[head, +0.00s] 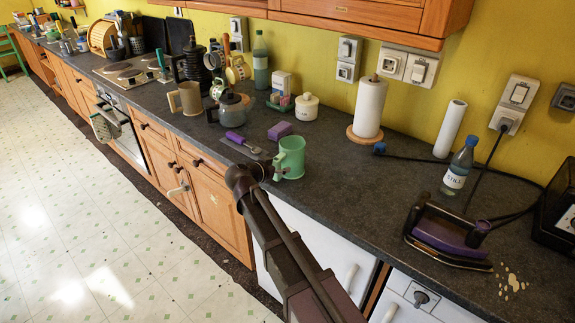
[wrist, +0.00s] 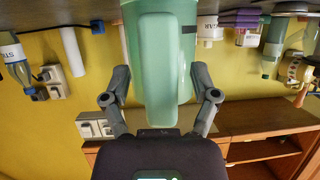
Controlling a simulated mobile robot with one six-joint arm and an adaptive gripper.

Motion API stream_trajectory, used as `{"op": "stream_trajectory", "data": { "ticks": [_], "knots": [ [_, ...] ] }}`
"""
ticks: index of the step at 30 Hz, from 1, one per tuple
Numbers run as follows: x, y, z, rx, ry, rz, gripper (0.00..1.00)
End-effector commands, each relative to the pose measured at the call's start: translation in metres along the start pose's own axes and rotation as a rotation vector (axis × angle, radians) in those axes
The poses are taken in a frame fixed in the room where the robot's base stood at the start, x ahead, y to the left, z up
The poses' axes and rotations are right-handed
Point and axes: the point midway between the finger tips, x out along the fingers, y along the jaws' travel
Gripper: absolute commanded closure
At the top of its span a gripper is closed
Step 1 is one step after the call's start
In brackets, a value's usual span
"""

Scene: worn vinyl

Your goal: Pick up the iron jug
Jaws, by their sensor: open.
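The iron jug, a light green jug (head: 291,155), stands upright on the dark worktop near its front edge. In the wrist view, which is upside down, the green jug (wrist: 162,70) fills the middle with its handle side toward me. My gripper (head: 276,172) is right in front of the jug at its handle side. In the wrist view my gripper (wrist: 160,98) is open, with one finger on each side of the jug's handle and visible gaps on both sides. I cannot tell how deep the handle sits between the fingers.
A purple sponge (head: 279,130) and a purple-handled scraper (head: 243,142) lie behind the jug. A paper towel roll (head: 369,107), a water bottle (head: 459,166) and a purple iron (head: 446,235) are to the right.

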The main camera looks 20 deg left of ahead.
Motion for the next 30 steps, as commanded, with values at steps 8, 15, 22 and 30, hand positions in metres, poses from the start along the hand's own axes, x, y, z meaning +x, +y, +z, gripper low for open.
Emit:
{"op": "stream_trajectory", "data": {
  "ticks": [8, 15, 22, 30],
  "knots": [
    [-0.0003, -0.0002, 0.0002, 0.0, 0.0, 0.0, 0.79],
    [-0.0005, -0.0003, 0.0001, 0.0, 0.0, 0.0, 1.0],
    [-0.0008, -0.0004, -0.0005, 0.0, 0.0, -0.001, 1.0],
    [-0.0045, -0.0005, -0.009, -0.001, 0.0, -0.001, 1.0]
  ]
}}
